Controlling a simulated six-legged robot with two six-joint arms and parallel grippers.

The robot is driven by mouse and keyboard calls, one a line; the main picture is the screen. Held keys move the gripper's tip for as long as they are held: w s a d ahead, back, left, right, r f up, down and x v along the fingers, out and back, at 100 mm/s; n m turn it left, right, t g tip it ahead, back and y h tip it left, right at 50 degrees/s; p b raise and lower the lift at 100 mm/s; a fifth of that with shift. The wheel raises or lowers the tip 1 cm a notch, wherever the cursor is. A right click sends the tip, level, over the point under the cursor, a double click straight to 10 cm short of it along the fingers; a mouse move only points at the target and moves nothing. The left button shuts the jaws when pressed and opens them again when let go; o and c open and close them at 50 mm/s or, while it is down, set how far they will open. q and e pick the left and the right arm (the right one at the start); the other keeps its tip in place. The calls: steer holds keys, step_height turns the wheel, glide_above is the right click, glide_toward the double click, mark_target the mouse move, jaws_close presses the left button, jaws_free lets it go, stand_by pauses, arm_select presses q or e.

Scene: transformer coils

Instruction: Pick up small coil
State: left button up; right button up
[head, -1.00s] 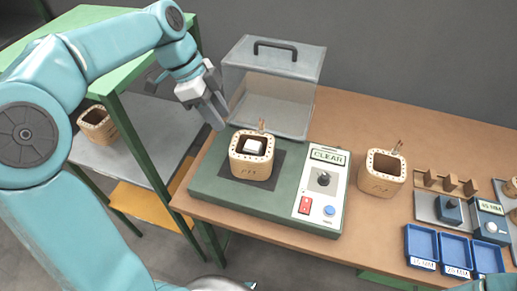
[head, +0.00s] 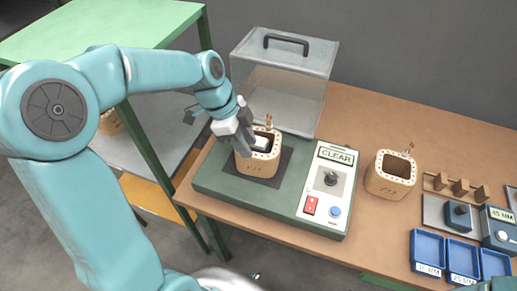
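A tan square coil (head: 259,166) stands upright on the dark pad of the green test fixture, with a light block (head: 262,143) inside its opening. My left gripper (head: 243,148) is right over the left rim of this coil, fingers pointing down. Its fingers overlap the coil's opening, and I cannot tell whether they touch it or how far apart they are. A second tan coil (head: 391,178) stands on the table right of the fixture. Another coil (head: 110,123) is on the grey shelf, mostly hidden by my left arm. My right gripper is not in view.
A clear hinged cover (head: 283,80) stands raised behind the coil. The fixture's control panel (head: 325,190) reads CLEAR. Blue trays (head: 426,248) and small gauges (head: 458,215) are at the right. A green-framed shelf (head: 150,20) stands at the left.

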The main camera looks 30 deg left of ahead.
arm_select(q)
steer(key=x, duration=0.3)
steer(key=shift+w, duration=0.1)
steer(key=shift+d+f, duration=0.15)
steer(key=shift+f, duration=0.05)
jaws_close()
stand_by(1.1)
